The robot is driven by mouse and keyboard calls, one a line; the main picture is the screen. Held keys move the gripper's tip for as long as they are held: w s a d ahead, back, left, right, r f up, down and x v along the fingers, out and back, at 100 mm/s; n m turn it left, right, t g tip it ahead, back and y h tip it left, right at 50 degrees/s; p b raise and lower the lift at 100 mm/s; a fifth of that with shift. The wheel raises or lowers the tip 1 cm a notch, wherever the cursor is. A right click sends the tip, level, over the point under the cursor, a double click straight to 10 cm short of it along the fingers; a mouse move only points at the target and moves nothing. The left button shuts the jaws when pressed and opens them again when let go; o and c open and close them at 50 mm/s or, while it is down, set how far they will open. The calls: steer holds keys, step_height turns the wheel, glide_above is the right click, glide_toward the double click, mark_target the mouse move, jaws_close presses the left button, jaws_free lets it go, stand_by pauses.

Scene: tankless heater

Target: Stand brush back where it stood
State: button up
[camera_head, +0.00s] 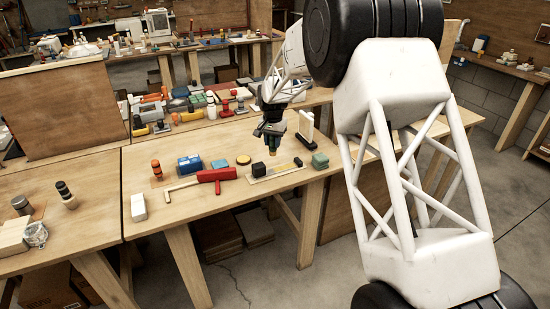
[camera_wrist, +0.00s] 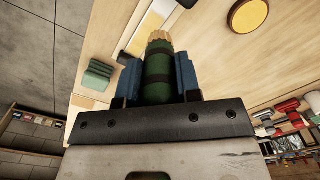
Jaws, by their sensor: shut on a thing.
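The brush (camera_wrist: 158,78) is a green cylinder with dark bands and tan bristles at its far end. My gripper (camera_wrist: 157,80) is shut on it, with a blue finger pad on each side. In the head view my gripper (camera_head: 271,132) is above the right-hand part of the front table, and the brush (camera_head: 272,150) hangs below the fingers, small and partly hidden. The bristle end points toward the table. I cannot tell exactly how far above the top it is.
Below are a pale strip with a black block (camera_head: 258,169), a green block (camera_head: 320,160) and a round disc (camera_head: 243,159). To the left are a red tool (camera_head: 215,176), blue boxes (camera_head: 190,164) and an orange-black cylinder (camera_head: 156,169). Bare wood (camera_head: 250,197) lies along the front.

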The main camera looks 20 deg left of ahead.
steer(key=w+a+f+n, duration=0.2)
steer(key=w+a+n, duration=0.2)
steer(key=w+a, duration=0.3)
steer(key=shift+w, duration=2.8)
steer(key=shift+a, duration=0.1)
steer(key=shift+f, duration=2.95)
steer(key=shift+f, duration=0.5)
steer(key=o, duration=1)
steer(key=shift+r, duration=3.85)
